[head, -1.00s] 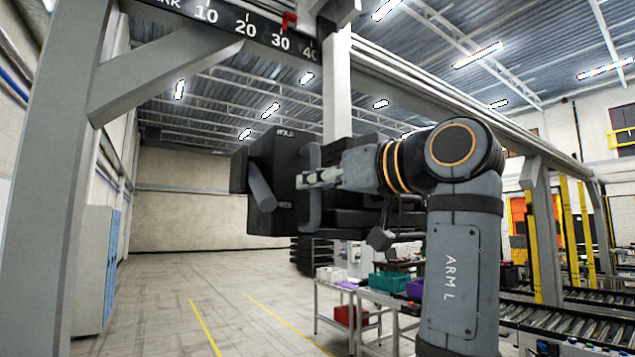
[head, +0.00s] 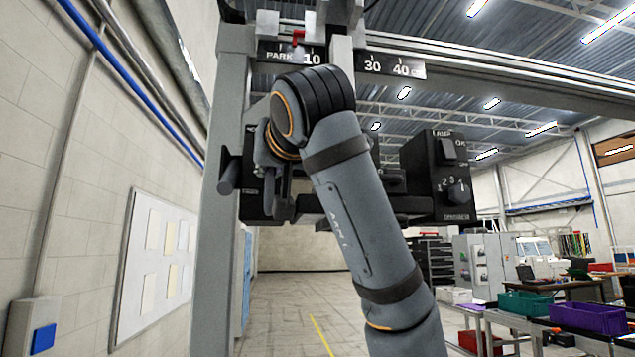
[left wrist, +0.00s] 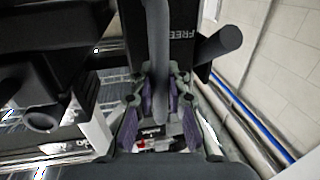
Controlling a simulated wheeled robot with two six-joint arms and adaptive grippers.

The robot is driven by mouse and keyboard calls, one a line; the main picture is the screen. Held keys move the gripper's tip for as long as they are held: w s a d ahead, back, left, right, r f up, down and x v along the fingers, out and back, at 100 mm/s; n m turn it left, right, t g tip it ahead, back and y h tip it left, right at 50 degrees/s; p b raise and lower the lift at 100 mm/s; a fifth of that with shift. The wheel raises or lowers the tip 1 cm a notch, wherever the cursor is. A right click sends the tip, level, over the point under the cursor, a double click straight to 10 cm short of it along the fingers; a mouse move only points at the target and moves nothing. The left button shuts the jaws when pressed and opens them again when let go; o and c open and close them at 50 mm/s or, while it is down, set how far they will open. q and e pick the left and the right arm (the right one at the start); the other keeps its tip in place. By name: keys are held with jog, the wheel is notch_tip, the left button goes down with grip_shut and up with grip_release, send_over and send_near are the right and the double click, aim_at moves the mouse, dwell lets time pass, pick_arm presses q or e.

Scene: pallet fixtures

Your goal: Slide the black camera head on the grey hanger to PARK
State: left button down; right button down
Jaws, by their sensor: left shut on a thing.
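The black camera head (head: 437,180) hangs under the rail on the grey hanger (head: 341,48). The hanger covers the scale (head: 412,69) between 10 and 30. A red pointer (head: 298,37) stands between PARK and 10. My left gripper (left wrist: 158,98) is shut on the grey bar handle (left wrist: 157,45) at the camera head's left end. In the head view my own wrist mostly hides the gripper. A grey cylindrical lever (left wrist: 218,43) sticks out beside the word FREE; it also shows in the head view (head: 229,177). My right gripper is out of view.
A grey gantry post (head: 223,280) stands close to the left of the camera head. A white board (head: 155,265) hangs on the left wall. Tables with green (head: 525,303) and purple bins (head: 588,318) stand at lower right. The floor below is clear.

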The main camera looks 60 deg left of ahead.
aim_at(243, 168)
pick_arm(q)
jog(key=s, duration=0.1)
jog(key=s+a, duration=0.1)
jog(key=s, duration=0.2)
jog(key=shift+a+b, duration=0.3)
jog(key=shift+a, duration=0.1)
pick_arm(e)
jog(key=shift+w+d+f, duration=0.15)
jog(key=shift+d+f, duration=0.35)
pick_arm(q)
jog(key=c, duration=1.6)
grip_release()
jog(key=shift+s, duration=0.1)
jog(key=shift+c, duration=0.2)
jog(key=o, duration=0.3)
jog(key=shift+s, duration=0.25)
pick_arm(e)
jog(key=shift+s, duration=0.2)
pick_arm(q)
jog(key=shift+w+d, duration=0.1)
jog(key=shift+w, duration=0.05)
